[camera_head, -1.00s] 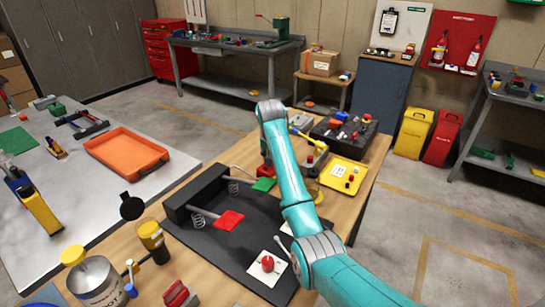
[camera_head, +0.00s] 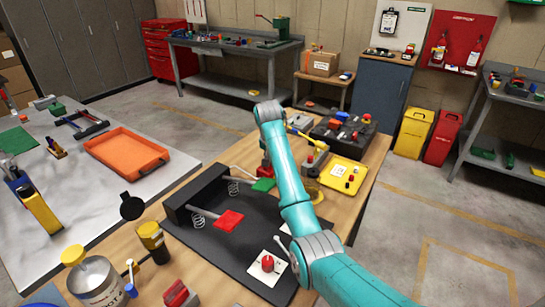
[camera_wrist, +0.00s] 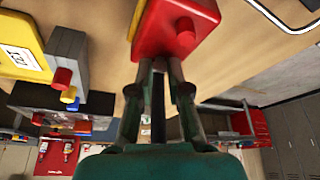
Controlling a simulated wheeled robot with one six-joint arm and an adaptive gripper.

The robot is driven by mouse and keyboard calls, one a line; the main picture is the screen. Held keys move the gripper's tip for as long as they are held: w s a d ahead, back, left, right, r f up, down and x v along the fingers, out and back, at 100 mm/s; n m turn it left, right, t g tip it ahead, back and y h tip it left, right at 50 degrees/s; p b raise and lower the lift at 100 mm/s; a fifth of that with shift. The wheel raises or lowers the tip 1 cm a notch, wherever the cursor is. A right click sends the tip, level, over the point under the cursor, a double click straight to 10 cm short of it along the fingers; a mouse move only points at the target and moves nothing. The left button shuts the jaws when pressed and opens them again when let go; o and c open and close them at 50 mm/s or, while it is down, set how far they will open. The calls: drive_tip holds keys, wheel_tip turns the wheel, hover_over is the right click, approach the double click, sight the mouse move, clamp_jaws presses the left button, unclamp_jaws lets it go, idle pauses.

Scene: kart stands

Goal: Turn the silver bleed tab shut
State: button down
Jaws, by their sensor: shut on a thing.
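In the wrist view, my gripper (camera_wrist: 158,72) has its fingers close together, with the tips at the lower edge of a red block (camera_wrist: 172,30) that carries a round red knob (camera_wrist: 186,32). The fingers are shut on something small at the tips. I cannot make out the silver bleed tab itself; the fingertips and the block hide that spot. In the head view, the red block (camera_head: 265,167) shows only partly beside my teal arm, near the green pedal pad (camera_head: 263,184). My gripper is hidden there behind the arm.
A grey block with a red knob (camera_wrist: 66,52) and a yellow tray (camera_wrist: 25,38) lie to one side. A pedal unit with a red pad (camera_head: 229,221) and a white plate with a red knob (camera_head: 267,264) stand nearer on the wooden bench. A black battery-like case (camera_head: 345,131) is behind.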

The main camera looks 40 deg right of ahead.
drive_tip(key=shift+w+a+m+g+h, duration=0.1)
drive_tip(key=shift+m+g+h, duration=0.25)
drive_tip(key=shift+m, duration=0.9)
drive_tip(key=shift+w+m+g+h, duration=0.1)
drive_tip(key=shift+m+g+h, duration=0.25)
drive_tip(key=shift+m, duration=0.9)
drive_tip(key=c, duration=1.1)
unclamp_jaws()
drive_tip(key=shift+v, duration=3.75)
drive_tip(key=shift+w, duration=0.1)
